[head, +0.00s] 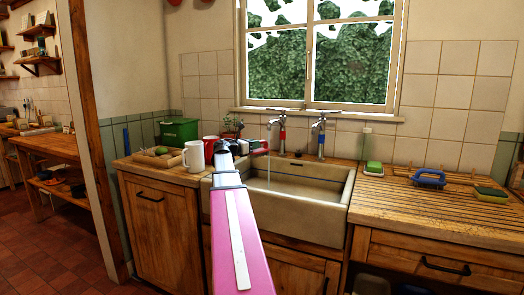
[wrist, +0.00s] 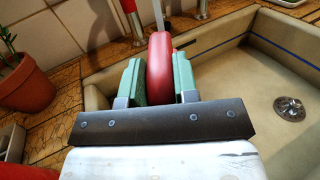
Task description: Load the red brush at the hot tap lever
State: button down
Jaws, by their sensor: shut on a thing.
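The red brush (wrist: 160,65) is between the green pads of my gripper (wrist: 157,82), which is shut on it. In the head view my gripper (head: 244,147) is over the left rear of the sink, and a bit of the red brush (head: 262,146) shows at its tip. The red-banded tap (head: 282,130) stands behind the sink, just beyond my gripper, with its lever (head: 281,113) on top. A thin pale streak (head: 269,168), perhaps running water, drops into the sink. The brush's far end and any contact with it are hidden.
The blue-banded tap (head: 321,135) stands to the right. A white mug (head: 194,160), a red mug (head: 211,148) and a plant pot (wrist: 27,82) crowd the left counter. The sink (head: 310,195) is open below. A blue-handled brush (head: 428,178) and sponges lie on the right drainboard.

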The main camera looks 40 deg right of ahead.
jog(key=shift+a, duration=2.8)
jog(key=shift+a, duration=0.1)
jog(key=a+r, duration=0.4)
jog(key=shift+a, duration=0.4)
